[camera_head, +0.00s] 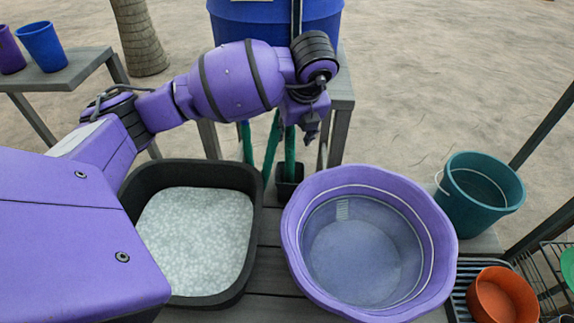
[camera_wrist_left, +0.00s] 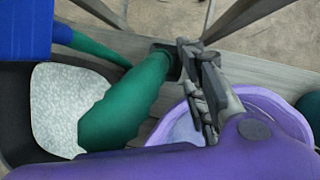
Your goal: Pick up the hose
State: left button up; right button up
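The green hose (camera_head: 271,148) hangs in front of the blue barrel, and a green length of it drops into a small black holder (camera_head: 290,183) behind the purple basin. In the left wrist view the hose (camera_wrist_left: 122,105) is large, left of my fingers, with another stretch near the blue barrel (camera_wrist_left: 25,30). My left gripper (camera_head: 309,136) points down just right of the hose in the head view. Its grey fingers (camera_wrist_left: 203,88) also show in the wrist view. Whether they are parted or touch the hose is unclear. My right gripper is out of view.
A black tub (camera_head: 255,182) with pale speckled contents stands left of the purple basin (camera_head: 440,230). A teal bucket (camera_head: 484,193) and an orange pot (camera_head: 503,294) stand at the right. The blue barrel (camera_head: 235,30) is behind my left arm.

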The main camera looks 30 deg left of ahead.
aim_at(289, 144)
pick_arm(q)
jog(key=x, duration=0.6)
jog(key=shift+s+f, duration=0.1)
jog(key=shift+f, duration=0.65)
grip_shut()
